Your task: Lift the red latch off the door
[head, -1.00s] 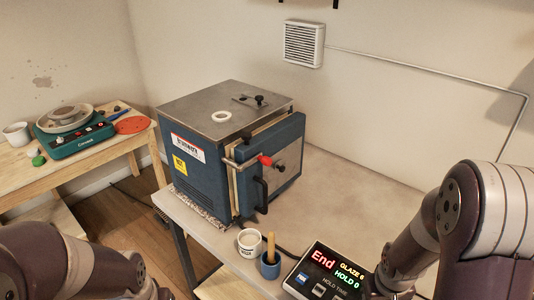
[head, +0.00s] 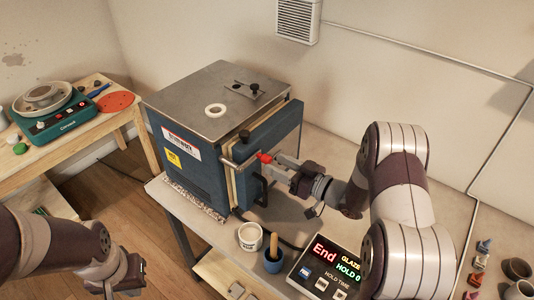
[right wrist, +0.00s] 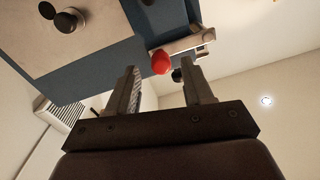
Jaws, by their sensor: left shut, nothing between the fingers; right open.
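The red latch (head: 264,157) is a small knob at the end of a metal bar on the front of the blue kiln door (head: 287,128). It also shows in the right wrist view (right wrist: 161,62). My right gripper (head: 280,160) is open in front of the door, pointing at the latch. In the right wrist view the latch lies ahead of the gap between the two fingertips, with nothing gripped. The door sits against the kiln (head: 195,120). My left gripper (head: 128,288) is shut and empty, low at the left, far from the latch.
A black door handle (head: 261,190) is below the latch. A white cup (head: 250,236), a blue pot with a wooden tool (head: 272,258) and the controller reading "End" (head: 325,268) stand near the table's front. Small coloured pieces lie at the right. A pottery wheel (head: 48,112) stands at the left.

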